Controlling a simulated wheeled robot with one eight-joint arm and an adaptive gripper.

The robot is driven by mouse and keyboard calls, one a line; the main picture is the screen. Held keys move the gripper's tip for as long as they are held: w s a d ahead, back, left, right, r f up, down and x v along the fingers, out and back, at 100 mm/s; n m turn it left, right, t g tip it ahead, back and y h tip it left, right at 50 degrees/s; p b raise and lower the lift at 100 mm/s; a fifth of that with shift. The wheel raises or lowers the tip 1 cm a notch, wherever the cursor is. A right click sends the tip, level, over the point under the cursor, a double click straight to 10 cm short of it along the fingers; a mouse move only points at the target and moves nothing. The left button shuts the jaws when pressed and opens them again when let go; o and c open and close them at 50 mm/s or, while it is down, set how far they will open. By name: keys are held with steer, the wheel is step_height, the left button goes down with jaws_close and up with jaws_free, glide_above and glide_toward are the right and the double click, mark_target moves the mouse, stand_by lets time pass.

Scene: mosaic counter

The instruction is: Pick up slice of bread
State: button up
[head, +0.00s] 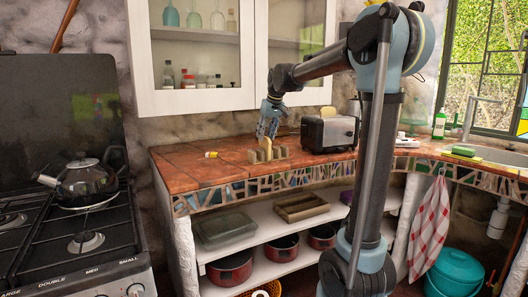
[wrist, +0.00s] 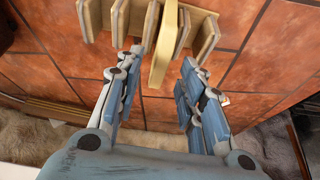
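A slice of bread (head: 266,144) stands upright in a small wooden rack (head: 279,153) on the tiled counter. In the wrist view the slice (wrist: 164,45) is seen edge-on among the rack's wooden slats (wrist: 207,36). My gripper (head: 268,132) is above the rack, pointing down. In the wrist view its fingers (wrist: 160,66) are spread, one on each side of the slice, with gaps between. The slice's lower part is hidden by the rack.
A black and silver toaster (head: 330,133) stands right of the rack, with another bread-like slice (head: 328,111) showing at its top. A small yellow-capped item (head: 211,155) lies to the left. The counter's left part is mostly clear. A cabinet (head: 195,60) hangs above.

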mark_target(265, 137)
steer(key=shift+x, duration=1.9)
steer(key=shift+s+d, duration=0.1)
steer(key=shift+c, duration=0.6)
steer(key=c, duration=0.6)
steer(key=shift+c, duration=0.2)
steer(key=shift+r, duration=0.1)
